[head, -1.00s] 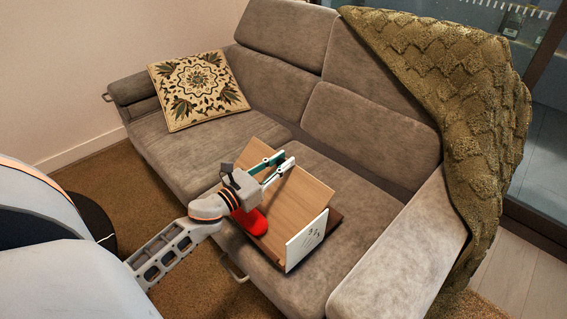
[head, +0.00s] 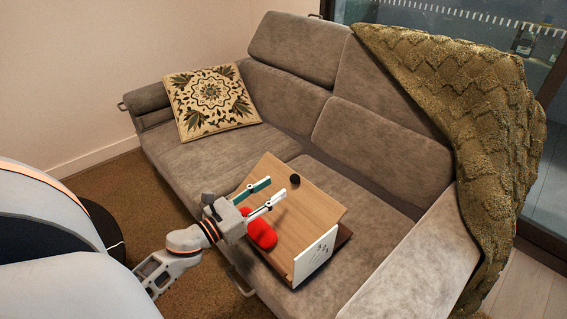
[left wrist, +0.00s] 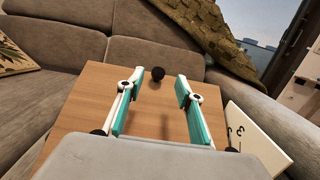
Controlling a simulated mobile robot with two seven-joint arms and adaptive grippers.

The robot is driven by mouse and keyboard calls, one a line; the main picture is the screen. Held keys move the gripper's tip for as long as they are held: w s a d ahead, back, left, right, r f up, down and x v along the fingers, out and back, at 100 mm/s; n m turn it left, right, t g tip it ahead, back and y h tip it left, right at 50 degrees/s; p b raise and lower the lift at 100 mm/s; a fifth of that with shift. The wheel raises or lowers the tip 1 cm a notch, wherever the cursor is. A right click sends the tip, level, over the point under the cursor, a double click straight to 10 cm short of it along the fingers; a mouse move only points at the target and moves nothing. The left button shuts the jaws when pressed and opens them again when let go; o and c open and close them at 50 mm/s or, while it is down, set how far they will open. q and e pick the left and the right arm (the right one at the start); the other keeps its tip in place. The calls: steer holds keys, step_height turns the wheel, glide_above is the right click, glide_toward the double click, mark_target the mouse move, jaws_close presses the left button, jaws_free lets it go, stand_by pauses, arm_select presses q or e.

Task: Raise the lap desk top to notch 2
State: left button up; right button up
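The lap desk's wooden top (head: 300,207) is tilted, its far edge raised, on the sofa seat. A small black knob (head: 295,180) stands near the top's far edge; it also shows in the left wrist view (left wrist: 158,73). A white side panel (head: 316,257) with dark marks stands at the desk's right end; a figure like a 3 shows on it in the left wrist view (left wrist: 240,130). My left gripper (head: 276,189) is open and empty above the top, its fingers pointing toward the knob but short of it. The notch mechanism is hidden. My right gripper is not in view.
A red object (head: 262,232) lies at the top's near left, beside my gripper. The grey sofa (head: 190,160) has a patterned cushion (head: 212,100) at left and an olive throw (head: 470,100) over its right back. The seat left of the desk is clear.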

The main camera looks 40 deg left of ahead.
arm_select(q)
steer(key=shift+s+a+f, duration=0.1)
steer(key=shift+s+a, duration=0.05)
steer(key=shift+s, duration=1.8)
